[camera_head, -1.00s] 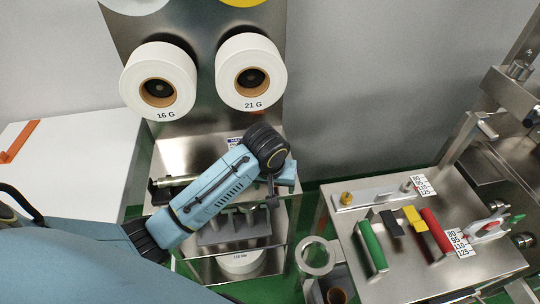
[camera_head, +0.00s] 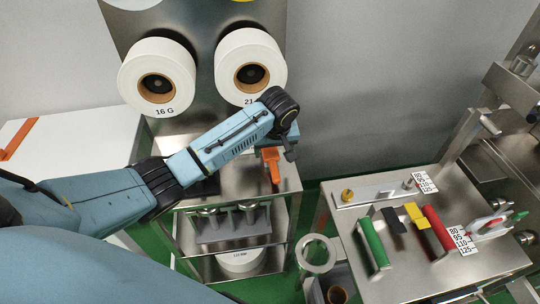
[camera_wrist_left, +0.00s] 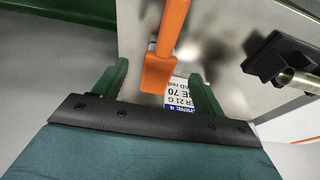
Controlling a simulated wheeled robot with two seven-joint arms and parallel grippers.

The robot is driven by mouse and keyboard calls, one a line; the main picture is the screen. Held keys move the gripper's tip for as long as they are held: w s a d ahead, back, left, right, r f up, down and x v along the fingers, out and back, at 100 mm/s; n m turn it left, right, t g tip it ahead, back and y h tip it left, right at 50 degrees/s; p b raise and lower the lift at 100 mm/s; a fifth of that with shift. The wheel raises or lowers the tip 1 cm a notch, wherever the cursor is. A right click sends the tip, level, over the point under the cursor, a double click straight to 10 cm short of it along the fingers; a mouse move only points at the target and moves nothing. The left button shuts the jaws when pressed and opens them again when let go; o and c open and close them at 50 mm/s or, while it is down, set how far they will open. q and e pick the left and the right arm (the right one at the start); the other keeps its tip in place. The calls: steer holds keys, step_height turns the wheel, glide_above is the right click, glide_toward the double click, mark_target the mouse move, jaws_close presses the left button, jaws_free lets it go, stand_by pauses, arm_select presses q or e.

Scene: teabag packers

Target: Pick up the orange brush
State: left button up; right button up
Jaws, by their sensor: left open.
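The orange brush (camera_head: 272,165) shows just below the end of my left arm in the head view, over the steel shelf under the paper rolls. In the left wrist view its orange body (camera_wrist_left: 164,62) reaches down from the top edge, with its wider end between the two green fingers. My left gripper (camera_wrist_left: 158,72) is open, with a gap visible on both sides of the brush. The gripper's fingers are hard to make out in the head view. My right gripper is not in view.
A printed label (camera_wrist_left: 184,93) lies behind the brush end. A dark fixture with a metal rod (camera_wrist_left: 285,65) is at the right of the wrist view. A steel table (camera_head: 405,280) with green, red, yellow and black handles stands at right. White rolls (camera_head: 158,78) hang above.

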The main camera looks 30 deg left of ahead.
mark_target(273, 160)
arm_select(q)
steer(key=x, duration=0.6)
steer(key=shift+s+b, duration=0.15)
steer(key=shift+b, duration=0.25)
steer(key=shift+r, duration=0.1)
steer(key=c, duration=1.1)
steer(key=shift+s+d+r, duration=0.35)
steer(key=shift+s+r, duration=0.1)
steer(key=shift+r, duration=0.15)
steer(key=s+d+r+p, duration=0.1)
steer(key=s+d+r, duration=0.1)
steer(key=s, duration=0.1)
steer(key=s+d+r, duration=0.2)
steer(key=s+d, duration=0.1)
steer(key=s, duration=0.1)
steer(key=s+d+r+p, duration=0.1)
steer(key=s+d+r, duration=0.1)
steer(key=s, duration=0.1)
steer(key=shift+s+d+r+p, duration=0.15)
steer(key=shift+d+r+p, duration=0.15)
steer(key=shift+d+r, duration=0.1)
